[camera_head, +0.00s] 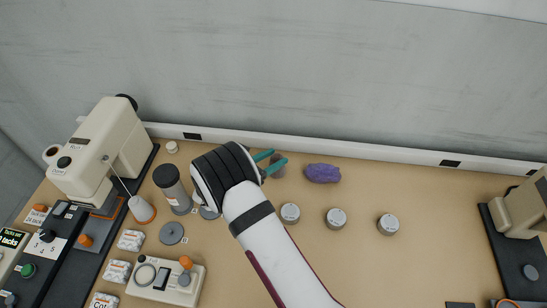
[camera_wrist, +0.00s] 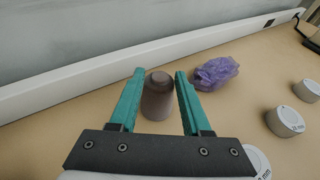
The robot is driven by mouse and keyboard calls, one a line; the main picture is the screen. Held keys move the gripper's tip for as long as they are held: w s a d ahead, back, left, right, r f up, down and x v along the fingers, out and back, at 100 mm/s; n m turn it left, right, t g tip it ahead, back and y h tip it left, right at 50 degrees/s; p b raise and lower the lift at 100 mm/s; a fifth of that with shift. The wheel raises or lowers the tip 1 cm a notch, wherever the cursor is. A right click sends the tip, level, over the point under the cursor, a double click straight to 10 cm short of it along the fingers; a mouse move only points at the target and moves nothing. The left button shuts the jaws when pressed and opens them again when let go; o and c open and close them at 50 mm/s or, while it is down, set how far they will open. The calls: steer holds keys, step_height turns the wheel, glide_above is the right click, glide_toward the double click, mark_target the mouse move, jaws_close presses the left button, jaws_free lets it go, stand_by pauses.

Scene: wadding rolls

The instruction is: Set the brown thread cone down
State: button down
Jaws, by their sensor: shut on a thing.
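The brown thread cone (camera_wrist: 158,98) stands upright between the two teal fingers of my gripper (camera_wrist: 157,73) in the wrist view, its narrow rounded top uppermost. My gripper is shut on it. In the head view my gripper (camera_head: 270,162) is at the back of the table, and the cone (camera_head: 279,169) shows only partly beside the teal fingers. The cone is close to the tabletop, but I cannot tell whether its base touches it, as the lower part is hidden by my gripper.
A crumpled purple bundle (camera_head: 322,173) lies just right of the cone. Several round grey-topped tins, one here (camera_head: 290,213), sit in front. A dark spool (camera_head: 172,186) and a cream sewing machine (camera_head: 103,153) stand left. The back wall is close behind. Table (camera_head: 430,188) right of the bundle is clear.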

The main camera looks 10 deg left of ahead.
steer(key=shift+f, duration=0.1)
steer(key=shift+c, duration=1.8)
jaws_free()
